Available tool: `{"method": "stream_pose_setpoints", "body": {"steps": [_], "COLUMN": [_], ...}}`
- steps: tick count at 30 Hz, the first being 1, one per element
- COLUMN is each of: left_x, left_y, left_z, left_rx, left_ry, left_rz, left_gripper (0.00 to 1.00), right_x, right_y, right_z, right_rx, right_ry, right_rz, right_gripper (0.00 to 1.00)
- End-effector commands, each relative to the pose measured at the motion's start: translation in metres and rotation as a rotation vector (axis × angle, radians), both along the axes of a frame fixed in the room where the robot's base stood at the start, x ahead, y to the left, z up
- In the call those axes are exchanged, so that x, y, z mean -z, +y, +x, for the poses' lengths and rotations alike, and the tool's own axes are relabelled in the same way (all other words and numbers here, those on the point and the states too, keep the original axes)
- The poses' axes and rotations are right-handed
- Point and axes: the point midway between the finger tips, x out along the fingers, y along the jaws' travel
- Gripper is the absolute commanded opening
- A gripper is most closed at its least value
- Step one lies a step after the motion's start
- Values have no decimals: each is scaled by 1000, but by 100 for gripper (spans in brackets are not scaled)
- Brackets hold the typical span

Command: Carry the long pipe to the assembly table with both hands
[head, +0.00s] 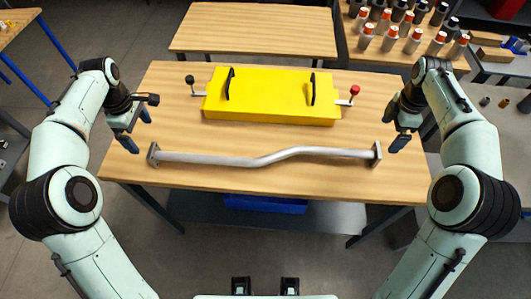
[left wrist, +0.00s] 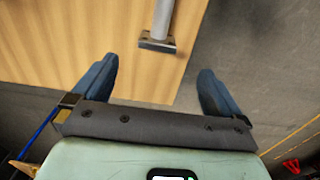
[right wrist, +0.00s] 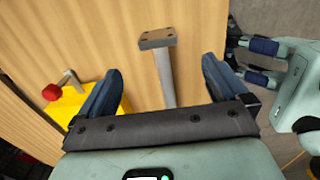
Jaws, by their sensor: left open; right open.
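The long pipe (head: 255,160) is grey, with a bend in its middle and a square flange at each end. It lies across the front of the wooden table (head: 150,90). My left gripper (head: 140,132) is open and empty near the pipe's left flange (head: 153,154). That end shows between the open fingers in the left wrist view (left wrist: 158,44). My right gripper (head: 403,143) is open and empty near the right flange (head: 377,153). That end shows between the fingers in the right wrist view (right wrist: 157,40). Neither gripper touches the pipe.
A yellow box (head: 270,97) with two black handles and levers at its sides stands behind the pipe. An empty wooden table (head: 254,30) stands further back. Several orange-topped cylinders (head: 390,38) stand on a table at the back right. A blue bin (head: 262,205) sits below.

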Motion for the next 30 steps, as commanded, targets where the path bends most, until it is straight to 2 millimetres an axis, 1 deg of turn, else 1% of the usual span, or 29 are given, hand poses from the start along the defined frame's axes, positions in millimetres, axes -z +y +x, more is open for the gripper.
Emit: {"method": "stream_pose_setpoints", "body": {"steps": [5, 8, 15, 21, 25, 30], "left_x": [10, 25, 72, 108, 123, 133], "left_y": [0, -1, 0, 0, -1, 0], "left_z": [0, 0, 0, 0, 0, 1], "left_rx": [1, 1, 1, 1, 1, 0], "left_ry": [3, 5, 6, 4, 2, 1], "left_rz": [-1, -2, 0, -2, -1, 0], "left_gripper": [100, 100, 100, 100, 100, 100], "right_x": [10, 25, 72, 108, 123, 133], "right_y": [0, 1, 0, 1, 0, 0], "right_z": [0, 0, -1, 0, 0, 0], "right_rx": [0, 0, 1, 0, 0, 1], "right_ry": [4, 5, 7, 5, 3, 1], "right_rz": [1, 1, 2, 1, 0, 0], "right_gripper": [100, 100, 100, 100, 100, 100]}}
